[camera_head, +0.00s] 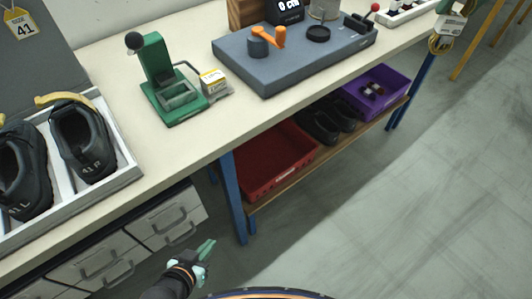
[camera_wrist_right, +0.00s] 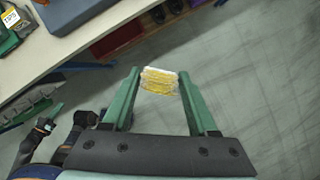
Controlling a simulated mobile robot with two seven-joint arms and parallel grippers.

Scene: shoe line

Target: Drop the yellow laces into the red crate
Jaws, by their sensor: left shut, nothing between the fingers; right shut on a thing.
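The yellow laces (camera_wrist_right: 160,82) are a small bundle with a pale band on top. My right gripper (camera_wrist_right: 158,80) is shut on them and holds them up over the floor; it is seen only in the right wrist view. The red crate (camera_head: 270,162) stands on the wooden lower shelf under the bench. Its inside looks empty where I can see it. The crate also shows dark and partly covered in the right wrist view (camera_wrist_right: 115,38), beyond the gripper. My left gripper (camera_head: 207,247) is shut and empty, low in front of the drawers.
Black shoes (camera_head: 326,122) and a purple crate (camera_head: 376,92) stand right of the red crate. A blue leg (camera_head: 234,200) stands at its left front. The bench top overhangs the shelf. A tagged yellow coil (camera_head: 440,43) hangs at the bench's far end.

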